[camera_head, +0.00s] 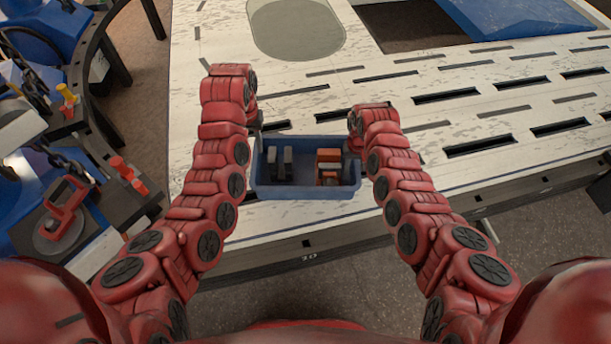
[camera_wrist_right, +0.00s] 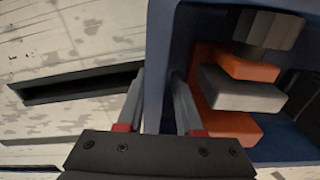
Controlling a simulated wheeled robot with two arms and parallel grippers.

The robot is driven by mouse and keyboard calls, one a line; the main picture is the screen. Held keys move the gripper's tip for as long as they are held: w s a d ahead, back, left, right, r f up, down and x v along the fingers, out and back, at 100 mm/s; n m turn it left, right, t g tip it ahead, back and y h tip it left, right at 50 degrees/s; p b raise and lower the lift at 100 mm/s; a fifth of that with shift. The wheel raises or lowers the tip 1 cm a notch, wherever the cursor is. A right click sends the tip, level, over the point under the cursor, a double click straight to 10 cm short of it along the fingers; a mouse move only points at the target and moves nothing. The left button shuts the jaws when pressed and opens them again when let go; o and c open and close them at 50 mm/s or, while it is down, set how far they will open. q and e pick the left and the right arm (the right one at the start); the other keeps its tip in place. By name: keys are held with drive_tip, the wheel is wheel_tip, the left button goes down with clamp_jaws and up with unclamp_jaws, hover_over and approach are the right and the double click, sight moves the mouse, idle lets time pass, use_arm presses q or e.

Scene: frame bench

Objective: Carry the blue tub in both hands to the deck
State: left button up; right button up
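The blue tub (camera_head: 305,192) is at the bench's near edge in the head view, upright between my two grippers. It holds grey blocks (camera_head: 280,163) and orange and grey pieces (camera_head: 329,165). My right gripper (camera_wrist_right: 157,95) has one finger outside and one inside the tub's wall in the wrist view, closed up against it. My left gripper (camera_head: 257,130) is at the tub's left rim; its fingertips are mostly hidden, so its closure is unclear. I cannot tell whether the tub touches the bench. No surface is clearly marked as the deck.
The pale slotted bench top (camera_head: 400,75) is mostly clear beyond the tub. A grey rounded patch (camera_head: 296,27) lies at its far side, and a blue panel (camera_head: 520,15) beside a dark opening is at far right. A cluttered curved rack (camera_head: 75,135) stands at left.

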use_arm(q)
drive_tip(key=shift+r, duration=0.2)
use_arm(e)
drive_tip(key=shift+r, duration=0.3)
wheel_tip(320, 180, up, 11)
drive_tip(key=shift+r, duration=0.2)
idle(0.3)
